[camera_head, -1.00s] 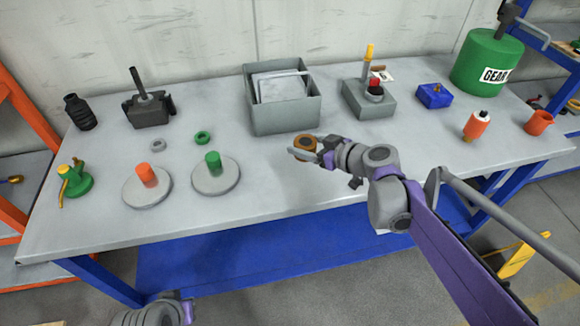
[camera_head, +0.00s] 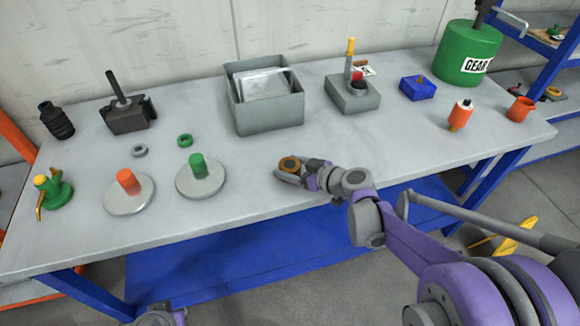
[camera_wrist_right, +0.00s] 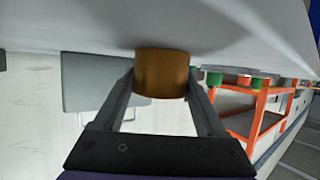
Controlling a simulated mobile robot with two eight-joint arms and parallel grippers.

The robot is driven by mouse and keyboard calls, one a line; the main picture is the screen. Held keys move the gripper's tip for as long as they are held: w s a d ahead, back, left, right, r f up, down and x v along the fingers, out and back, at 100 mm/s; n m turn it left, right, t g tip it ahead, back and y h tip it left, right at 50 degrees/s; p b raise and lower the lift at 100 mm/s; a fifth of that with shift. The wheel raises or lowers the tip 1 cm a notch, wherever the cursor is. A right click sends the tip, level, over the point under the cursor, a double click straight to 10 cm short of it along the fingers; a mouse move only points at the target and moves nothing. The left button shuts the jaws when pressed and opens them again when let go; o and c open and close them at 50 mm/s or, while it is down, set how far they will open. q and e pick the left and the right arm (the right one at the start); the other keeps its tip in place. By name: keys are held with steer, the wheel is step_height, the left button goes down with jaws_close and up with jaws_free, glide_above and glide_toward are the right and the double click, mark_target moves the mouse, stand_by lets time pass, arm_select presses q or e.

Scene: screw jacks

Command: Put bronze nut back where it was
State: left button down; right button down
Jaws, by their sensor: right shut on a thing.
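The bronze nut (camera_head: 290,164) is a short orange-brown ring held in my right gripper (camera_head: 283,172), over the front middle of the grey table (camera_head: 240,222). In the right wrist view the bronze nut (camera_wrist_right: 162,73) sits between the two fingers of my right gripper (camera_wrist_right: 162,88). The table surface lies just beyond the nut; I cannot tell whether they touch. To the left stand a round base with a green peg (camera_head: 198,163) and one with an orange peg (camera_head: 127,181). A green ring (camera_head: 185,140) and a grey ring (camera_head: 139,151) lie behind them. My left gripper's jaws are not visible.
A grey open box (camera_head: 270,119) stands behind the nut. A grey block with a yellow-tipped post (camera_head: 353,95), a blue block (camera_head: 417,89), an orange-white bottle (camera_head: 460,115) and a green drum (camera_head: 467,52) stand to the right. The table around the nut is clear.

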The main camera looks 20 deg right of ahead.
steer(key=shift+r, duration=0.1)
jaws_free()
